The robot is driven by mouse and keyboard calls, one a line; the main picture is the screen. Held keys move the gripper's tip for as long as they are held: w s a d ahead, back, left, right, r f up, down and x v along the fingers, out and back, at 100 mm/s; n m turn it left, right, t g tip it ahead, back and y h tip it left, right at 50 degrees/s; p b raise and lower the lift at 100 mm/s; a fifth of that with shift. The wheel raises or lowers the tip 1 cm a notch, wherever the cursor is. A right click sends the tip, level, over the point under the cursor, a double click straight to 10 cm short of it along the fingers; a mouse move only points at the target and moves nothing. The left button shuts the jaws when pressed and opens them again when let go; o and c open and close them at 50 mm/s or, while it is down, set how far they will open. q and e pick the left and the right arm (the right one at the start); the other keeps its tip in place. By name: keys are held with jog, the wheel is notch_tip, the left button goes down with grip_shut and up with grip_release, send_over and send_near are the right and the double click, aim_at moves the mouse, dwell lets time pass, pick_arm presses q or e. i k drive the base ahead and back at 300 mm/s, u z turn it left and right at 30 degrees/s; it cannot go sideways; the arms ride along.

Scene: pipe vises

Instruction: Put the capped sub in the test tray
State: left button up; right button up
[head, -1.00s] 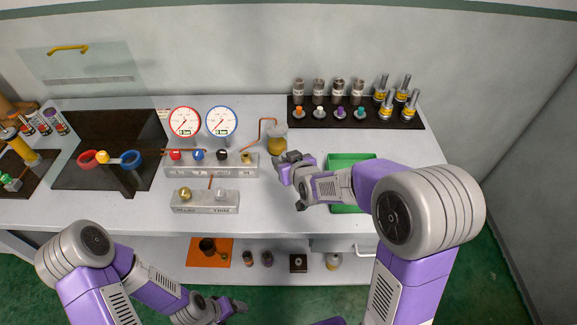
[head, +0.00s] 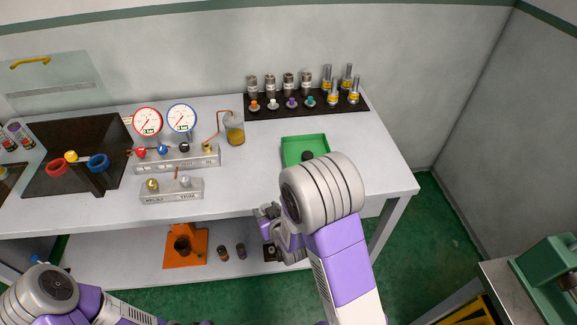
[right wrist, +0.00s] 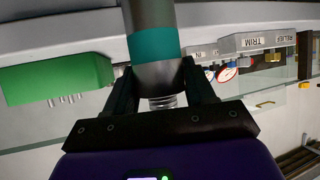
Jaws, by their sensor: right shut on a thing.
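My right gripper (head: 268,213) is low at the table's front edge in the head view, mostly behind my own arm. In the right wrist view its fingers (right wrist: 163,88) are shut on a thick grey metal sub (right wrist: 155,75) with a teal band; a threaded end shows between the fingers. No cap is clearly visible on it. The green tray (head: 290,145) lies on the table beyond my right arm, which hides its front part; it also shows in the right wrist view (right wrist: 60,80), apart from the sub. My left gripper is almost wholly cut off at the bottom edge.
A black rack (head: 362,104) at the back holds several grey subs, coloured plugs and yellow-banded fittings. The gauge manifold (head: 170,160), the RELIEF/TRIM block (head: 190,190) and an amber jar (head: 235,130) stand left of the tray. The table right of the tray is clear.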

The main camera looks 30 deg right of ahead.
aim_at(313, 150)
jog(key=u, duration=1.95)
jog(key=k, duration=1)
jog(key=z, duration=2)
